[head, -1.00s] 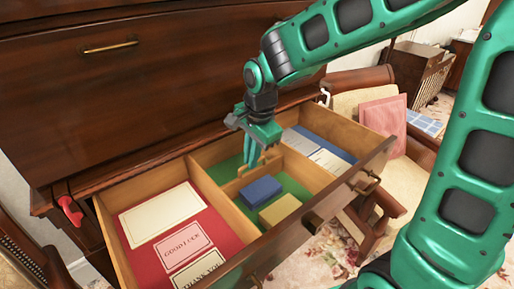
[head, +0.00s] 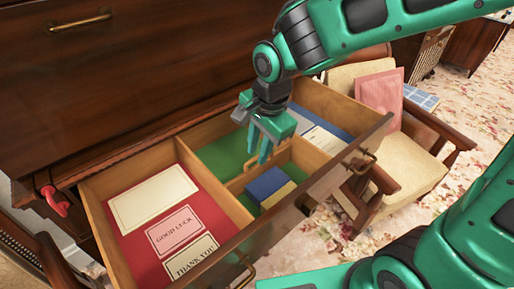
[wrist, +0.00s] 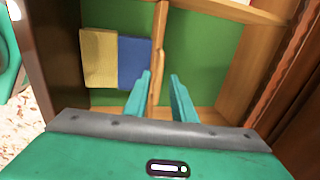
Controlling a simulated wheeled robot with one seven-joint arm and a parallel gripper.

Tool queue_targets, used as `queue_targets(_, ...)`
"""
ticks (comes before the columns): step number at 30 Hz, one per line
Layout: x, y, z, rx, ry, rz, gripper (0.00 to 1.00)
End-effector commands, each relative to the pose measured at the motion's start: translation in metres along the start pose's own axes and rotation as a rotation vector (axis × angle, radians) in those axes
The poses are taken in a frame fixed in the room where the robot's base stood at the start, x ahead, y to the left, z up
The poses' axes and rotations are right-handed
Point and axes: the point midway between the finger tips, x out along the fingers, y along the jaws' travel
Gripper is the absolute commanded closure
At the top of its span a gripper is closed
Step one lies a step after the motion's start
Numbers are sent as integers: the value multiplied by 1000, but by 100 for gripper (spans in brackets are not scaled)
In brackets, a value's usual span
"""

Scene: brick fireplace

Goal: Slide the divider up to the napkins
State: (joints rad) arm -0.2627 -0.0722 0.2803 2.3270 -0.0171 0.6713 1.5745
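The divider is a thin wooden strip (wrist: 160,45) across the green middle compartment of the open drawer; it also shows in the head view (head: 238,184). The napkins are a blue stack (head: 265,183) and a yellow stack (head: 279,194), side by side on the drawer-front side of the divider. In the wrist view the blue stack (wrist: 132,63) lies very close to the divider, with the yellow stack (wrist: 99,58) beyond it. My gripper (wrist: 160,95) is open, its fingers apart on either side of the divider. Whether either finger touches it cannot be told.
The left compartment is red and holds a cream card (head: 153,198), a GOOD LUCK card (head: 175,231) and a THANK YOU card (head: 191,257). The right compartment holds blue and white items (head: 322,138). Green floor behind the divider is clear. A chair (head: 410,165) stands to the right.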

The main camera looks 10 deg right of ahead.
Motion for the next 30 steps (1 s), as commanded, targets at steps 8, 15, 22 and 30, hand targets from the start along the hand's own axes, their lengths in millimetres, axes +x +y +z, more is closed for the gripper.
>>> queue_targets(8,1,1,1,-2,-2,4,73)
queue_targets(15,-18,0,1,-2,-1,0,73)
queue_targets(22,-62,0,0,-1,-1,-2,73)
queue_targets(30,-99,0,0,-1,-1,1,73)
